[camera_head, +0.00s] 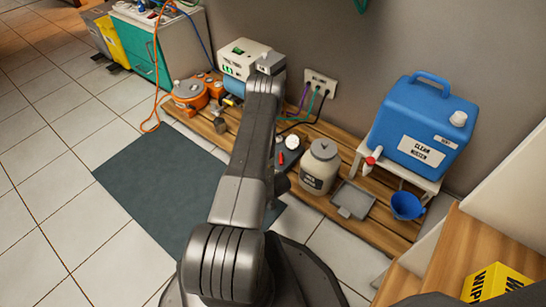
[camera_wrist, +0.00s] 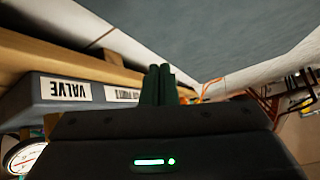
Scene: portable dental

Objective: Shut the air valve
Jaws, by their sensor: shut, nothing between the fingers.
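In the wrist view, a grey panel (camera_wrist: 85,92) carries an upside-down white label (camera_wrist: 65,90) reading "VALVE" and a second label partly covered by my gripper. My gripper (camera_wrist: 158,82) is shut and empty, its dark fingers pointing past the panel's edge. I cannot tell whether they touch it. A round dial gauge (camera_wrist: 22,156) shows at the lower left. The valve's handle is not clearly visible there. My arm hides the gripper there.
A blue water tank (camera_head: 424,120) stands on a white stool at right. Cables trail from the wall socket (camera_head: 320,82). The left floor is clear.

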